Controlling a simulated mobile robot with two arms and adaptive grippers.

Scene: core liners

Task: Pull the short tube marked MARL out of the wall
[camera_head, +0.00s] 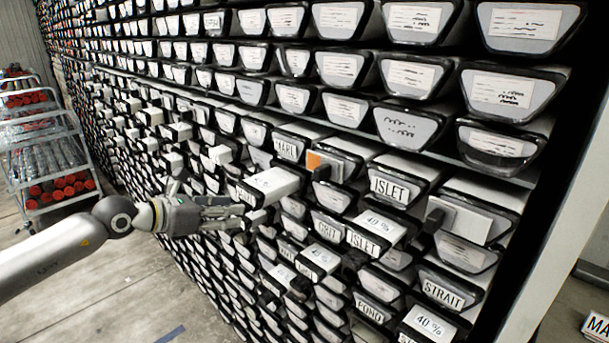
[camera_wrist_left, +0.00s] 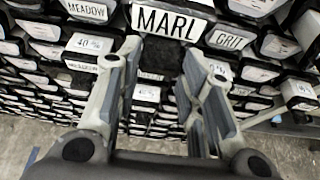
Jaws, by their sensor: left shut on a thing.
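The tube marked MARL (camera_wrist_left: 170,22) shows its black-on-white label at the top of the left wrist view, with a dark part below it between my fingers. My left gripper (camera_wrist_left: 160,62) is shut on this tube, one finger on each side. In the head view the left gripper (camera_head: 238,208) is at the front end of a white-topped tube (camera_head: 275,182) that sticks out of the wall; its label is mostly hidden there. Another label reading MARL (camera_head: 287,148) sits just above and behind it in the wall. My right gripper is not in view.
The wall of tubes (camera_head: 410,125) fills most of the head view. Tubes marked ISLET (camera_head: 389,190) and GRIT (camera_head: 327,228) are nearby, several jutting out. A rack trolley (camera_head: 45,150) stands at the left.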

